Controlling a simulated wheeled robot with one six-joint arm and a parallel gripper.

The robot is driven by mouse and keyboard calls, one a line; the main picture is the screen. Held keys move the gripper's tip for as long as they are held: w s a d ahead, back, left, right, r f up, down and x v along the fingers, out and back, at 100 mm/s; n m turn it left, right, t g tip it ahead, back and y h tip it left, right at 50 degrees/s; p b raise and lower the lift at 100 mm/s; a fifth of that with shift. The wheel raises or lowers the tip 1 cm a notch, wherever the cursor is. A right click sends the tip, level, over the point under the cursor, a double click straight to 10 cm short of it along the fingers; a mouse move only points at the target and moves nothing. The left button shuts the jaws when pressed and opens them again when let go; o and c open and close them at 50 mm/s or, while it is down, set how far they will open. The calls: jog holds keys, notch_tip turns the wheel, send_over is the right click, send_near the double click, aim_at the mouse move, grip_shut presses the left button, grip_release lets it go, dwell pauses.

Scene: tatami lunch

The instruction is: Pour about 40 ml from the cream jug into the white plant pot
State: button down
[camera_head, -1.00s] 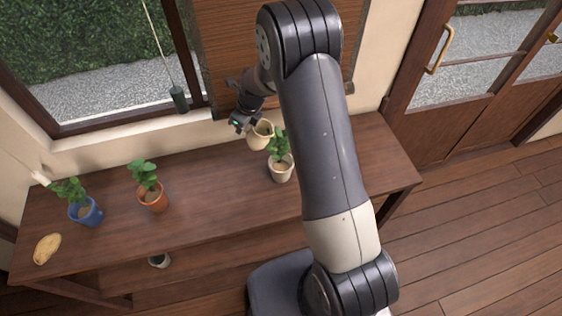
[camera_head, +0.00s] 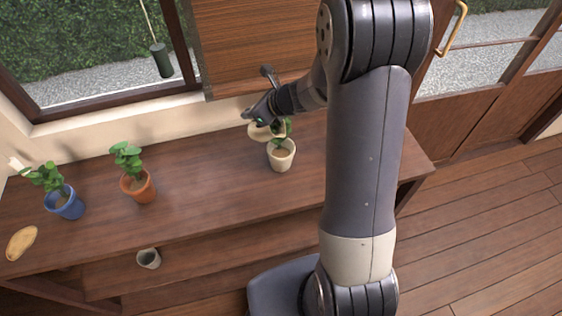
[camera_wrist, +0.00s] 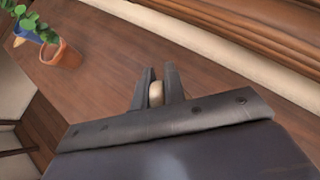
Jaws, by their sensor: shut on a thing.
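My gripper (camera_head: 262,118) is shut on the cream jug (camera_head: 260,134), at the back of the wooden table in the head view. The jug is held up and looks tilted, overlapping the left side of the plant in the white plant pot (camera_head: 281,156). The white pot stands upright on the table, with soil and green leaves in it. I cannot tell whether anything flows from the jug. In the wrist view, my gripper (camera_wrist: 157,92) has a small cream part of the jug (camera_wrist: 156,94) between its fingers; the rest is hidden.
An orange pot (camera_head: 138,187) and a blue pot (camera_head: 68,205), both with plants, stand on the left of the table (camera_head: 205,195). A tan oval object (camera_head: 21,242) lies at the left end. A grey cup (camera_head: 148,259) sits below the tabletop. The table's middle is clear.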

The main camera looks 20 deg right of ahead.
jog(key=shift+w+r+b, duration=0.1)
jog(key=shift+r+b, duration=0.1)
jog(key=shift+b, duration=0.3)
jog(key=shift+d+t+y+b, duration=0.1)
jog(key=shift+t+y+b, duration=0.3)
jog(key=shift+b, duration=0.85)
jog(key=shift+r, duration=0.2)
jog(key=shift+a, duration=0.2)
jog(key=shift+w+a+f+t+y+b, duration=0.15)
jog(key=shift+t+y+b, duration=0.15)
jog(key=shift+b, duration=1.1)
jog(key=shift+w+a+b, duration=0.25)
jog(key=shift+w+b, duration=0.05)
jog(key=shift+w+a, duration=0.1)
